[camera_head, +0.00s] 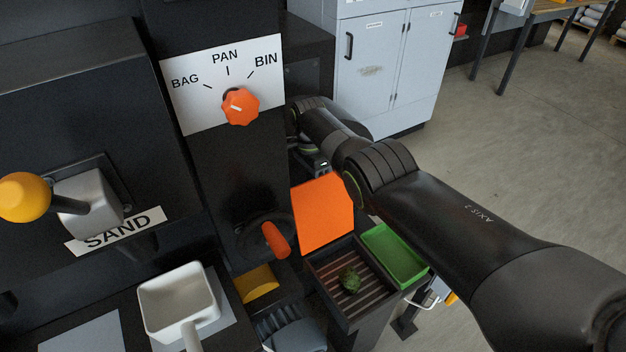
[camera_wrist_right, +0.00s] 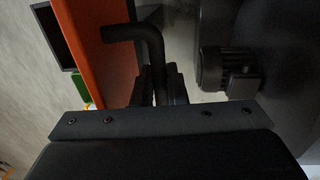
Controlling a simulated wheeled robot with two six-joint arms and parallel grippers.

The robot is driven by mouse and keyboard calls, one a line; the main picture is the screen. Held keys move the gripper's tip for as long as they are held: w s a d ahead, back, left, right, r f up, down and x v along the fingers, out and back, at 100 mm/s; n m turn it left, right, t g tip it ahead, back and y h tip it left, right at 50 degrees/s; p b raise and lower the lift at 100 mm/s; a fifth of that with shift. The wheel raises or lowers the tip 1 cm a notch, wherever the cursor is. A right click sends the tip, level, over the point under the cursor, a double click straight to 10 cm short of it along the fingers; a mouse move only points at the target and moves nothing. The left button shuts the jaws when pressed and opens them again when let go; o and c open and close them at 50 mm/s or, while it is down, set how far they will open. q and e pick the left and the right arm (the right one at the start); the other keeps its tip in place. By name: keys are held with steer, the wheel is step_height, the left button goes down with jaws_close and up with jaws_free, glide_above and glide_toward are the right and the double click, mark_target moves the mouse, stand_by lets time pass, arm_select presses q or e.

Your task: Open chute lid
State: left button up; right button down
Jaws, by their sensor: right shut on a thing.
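The orange chute lid (camera_head: 322,213) stands raised at the back edge of a dark slatted box (camera_head: 372,310) in the head view. In the right wrist view the lid (camera_wrist_right: 88,45) is a tilted orange panel at the left, with a black bent handle (camera_wrist_right: 138,33) beside it. My right gripper (camera_wrist_right: 164,88) is shut on the handle, whose lower part runs between the fingers. In the head view my right arm reaches behind the lid, and the gripper there is hidden. My left gripper is out of view.
A green clump (camera_head: 349,280) lies on the box's slats, with a green tray (camera_head: 395,254) beside it. A panel (camera_head: 222,83) with an orange knob (camera_head: 240,106) is at the upper left. A white scoop (camera_head: 178,300) and a yellow-knobbed lever (camera_head: 24,197) are at the left.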

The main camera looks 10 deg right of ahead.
steer(key=shift+s+f, duration=0.25)
steer(key=shift+f, duration=0.05)
steer(key=c, duration=1.8)
jaws_free()
steer(key=shift+o, duration=1.4)
steer(key=shift+w+r, duration=0.1)
steer(key=shift+r, duration=0.05)
step_height(320, 180, up, 17)
steer(key=w, duration=0.2)
steer(key=shift+a+b, duration=0.35)
steer(key=shift+w, duration=0.1)
